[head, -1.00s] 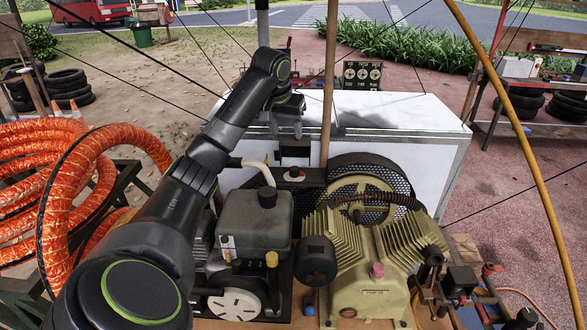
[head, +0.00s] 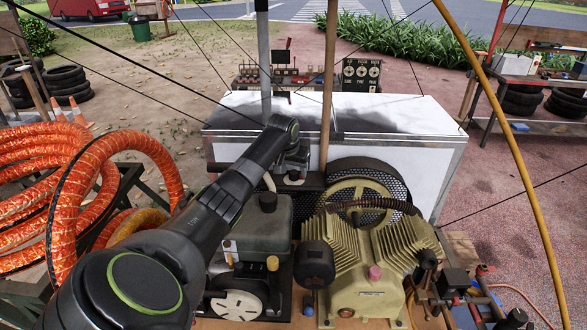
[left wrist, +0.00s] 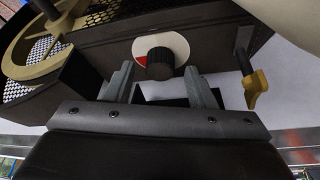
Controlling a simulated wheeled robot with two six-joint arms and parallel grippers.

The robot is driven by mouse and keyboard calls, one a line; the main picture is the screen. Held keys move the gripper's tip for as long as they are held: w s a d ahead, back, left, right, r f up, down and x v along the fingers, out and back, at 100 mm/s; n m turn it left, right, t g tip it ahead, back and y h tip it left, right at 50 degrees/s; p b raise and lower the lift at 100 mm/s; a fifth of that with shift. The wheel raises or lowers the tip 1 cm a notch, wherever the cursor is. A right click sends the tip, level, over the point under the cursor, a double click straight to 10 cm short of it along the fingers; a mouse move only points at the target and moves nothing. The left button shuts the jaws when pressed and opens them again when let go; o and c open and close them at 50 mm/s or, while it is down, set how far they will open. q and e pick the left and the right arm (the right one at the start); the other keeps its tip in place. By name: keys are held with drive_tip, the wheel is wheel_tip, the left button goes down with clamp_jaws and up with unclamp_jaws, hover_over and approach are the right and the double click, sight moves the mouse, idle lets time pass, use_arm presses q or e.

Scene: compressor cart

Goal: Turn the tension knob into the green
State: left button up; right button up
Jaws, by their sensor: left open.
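The black tension knob (left wrist: 160,64) sits on a round white dial plate (left wrist: 178,44) in the left wrist view. A red patch shows on the plate at the knob's left; I see no green there. My left gripper (left wrist: 160,84) is open, its two grey fingers pointing at the knob, one toward each side. The knob appears just past or between the fingertips; I cannot tell if they touch it. In the head view my left gripper (head: 293,160) is above the dark guard behind the engine, largely covering the knob area. My right gripper is not in view.
A brass-coloured wing handle (left wrist: 256,88) on a dark rod stands right of the dial. The belt wheel (head: 362,198) and its mesh guard lie to the right, by the finned compressor (head: 370,265). The grey engine (head: 255,228) is under my left arm. A white chest (head: 400,125) stands behind.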

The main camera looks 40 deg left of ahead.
use_arm(q)
drive_tip(key=shift+w+f, duration=0.1)
drive_tip(key=shift+f, duration=0.1)
drive_tip(key=c, duration=1)
drive_tip(key=shift+o, duration=0.2)
drive_tip(key=shift+a+r+m+p, duration=0.1)
drive_tip(key=shift+m+p, duration=0.25)
drive_tip(key=shift+m, duration=0.25)
drive_tip(key=shift+m+h, duration=0.6)
drive_tip(key=shift+m, duration=0.4)
drive_tip(key=shift+t, duration=0.3)
drive_tip(key=o, duration=1)
drive_tip(key=shift+c, duration=0.2)
